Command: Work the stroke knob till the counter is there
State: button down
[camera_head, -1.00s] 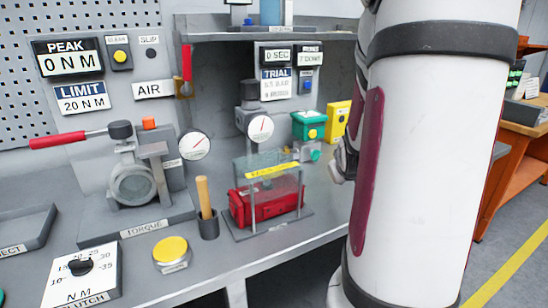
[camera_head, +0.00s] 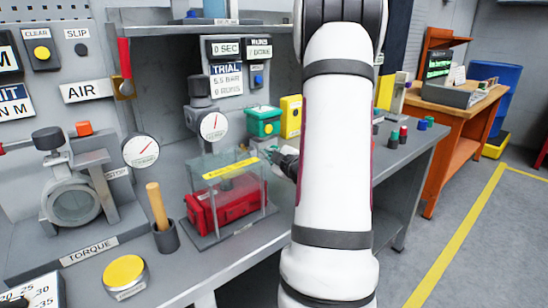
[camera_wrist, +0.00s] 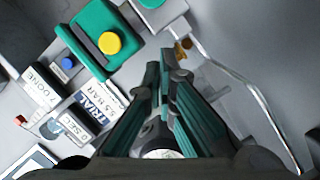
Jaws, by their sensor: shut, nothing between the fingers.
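My gripper (camera_head: 274,155) is shut and empty, reaching in from the right behind the clear guard; its closed fingers also show in the wrist view (camera_wrist: 164,66). The counter (camera_head: 259,50) is a small dark panel beside the 0 SEC display (camera_head: 226,48); in the wrist view the counter (camera_wrist: 46,88) reads 7 DONE. The trial card (camera_head: 228,79) mentions BAR and ROUNDS. A grey block (camera_wrist: 168,14) with a green knob-like part (camera_wrist: 150,3) lies just beyond the fingertips at the top. I cannot read a stroke label on it. The fingers appear apart from it.
A gauge (camera_head: 213,126) stands behind the guard. A bent metal bar (camera_wrist: 240,85) crosses the wrist view's right.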

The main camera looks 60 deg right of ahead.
jog(key=x, duration=0.5)
jog(key=shift+w+f, duration=0.1)
jog(key=shift+w, duration=0.1)
jog(key=shift+s+d+f, duration=0.3)
jog(key=shift+d+f, duration=0.4)
jog(key=shift+d, duration=0.3)
jog(key=shift+s+d+f, duration=0.2)
jog(key=shift+d+f, duration=0.25)
jog(key=shift+d, duration=0.15)
jog(key=shift+b, duration=0.35)
